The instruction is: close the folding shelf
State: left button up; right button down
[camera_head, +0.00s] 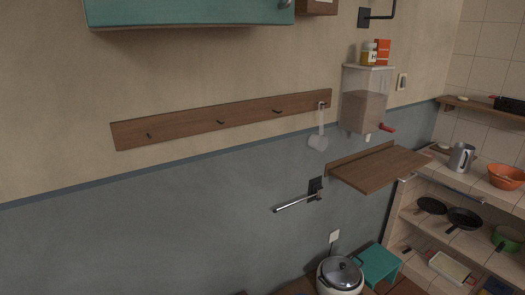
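The folding shelf (382,170) is a brown wooden board on the right side of the head view. It stands out from the wall roughly level, and its surface is bare. A wooden strip runs along the wall at its back edge. No hinge or bracket under it can be made out. Neither of my grippers is in view.
A dispenser (364,100) with a red tap hangs above the shelf. A metal bar (295,203) sticks out lower left. A tiled counter (480,190) stands right; a pot (341,273) stands below.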

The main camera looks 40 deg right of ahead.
aim_at(368, 175)
jog(key=z, duration=2.45)
jog(key=u, duration=0.45)
jog(key=i+l+u, duration=0.45)
jog(key=l, duration=0.2)
jog(key=i+l+u, duration=0.2)
jog(key=l, duration=0.2)
jog(key=i+l+u, duration=0.2)
jog(key=l, duration=0.2)
